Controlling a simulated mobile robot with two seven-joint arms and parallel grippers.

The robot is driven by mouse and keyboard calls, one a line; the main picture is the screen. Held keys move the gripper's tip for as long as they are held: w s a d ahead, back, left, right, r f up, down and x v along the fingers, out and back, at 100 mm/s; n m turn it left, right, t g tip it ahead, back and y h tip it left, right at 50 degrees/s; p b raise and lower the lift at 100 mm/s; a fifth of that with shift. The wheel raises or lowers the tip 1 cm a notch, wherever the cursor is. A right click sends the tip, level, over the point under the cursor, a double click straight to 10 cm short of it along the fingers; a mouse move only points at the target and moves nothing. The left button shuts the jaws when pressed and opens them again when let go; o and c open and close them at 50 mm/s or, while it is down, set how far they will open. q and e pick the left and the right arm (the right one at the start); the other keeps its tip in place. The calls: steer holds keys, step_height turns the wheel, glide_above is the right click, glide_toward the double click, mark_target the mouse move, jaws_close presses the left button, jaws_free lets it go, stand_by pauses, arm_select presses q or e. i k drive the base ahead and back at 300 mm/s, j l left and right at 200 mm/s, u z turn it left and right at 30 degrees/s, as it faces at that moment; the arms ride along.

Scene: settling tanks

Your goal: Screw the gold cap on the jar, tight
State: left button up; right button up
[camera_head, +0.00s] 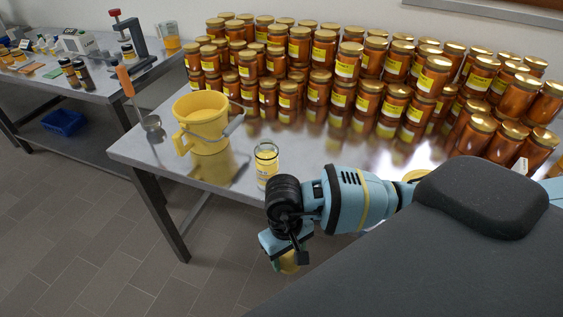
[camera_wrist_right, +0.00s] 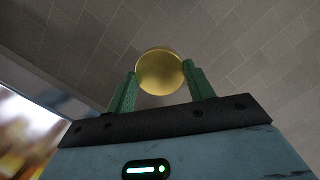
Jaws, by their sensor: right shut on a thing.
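The open glass jar (camera_head: 266,172) with a yellow label stands upright near the front edge of the metal table. No lid shows on it. My right gripper (camera_head: 290,263) is in front of the table edge, just below and right of the jar in the head view, over the floor. It is shut on the gold cap (camera_wrist_right: 160,72), held between the green fingers of the right gripper (camera_wrist_right: 160,78) in the right wrist view. The cap shows partly under the gripper in the head view (camera_head: 290,266). My left gripper is in neither view.
A yellow bucket (camera_head: 204,133) with a grey handle stands left of the jar. Many filled amber jars (camera_head: 346,66) with gold lids stand stacked behind. A side table (camera_head: 100,88) with tools is at the left. A blue bin (camera_head: 63,122) sits below it.

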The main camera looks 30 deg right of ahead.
mark_target(266, 152)
steer(key=k+l, duration=0.3)
steer(key=l, duration=0.15)
steer(key=k+l, duration=0.3)
steer(key=l, duration=0.15)
steer(key=k+l, duration=0.3)
steer(key=l, duration=0.15)
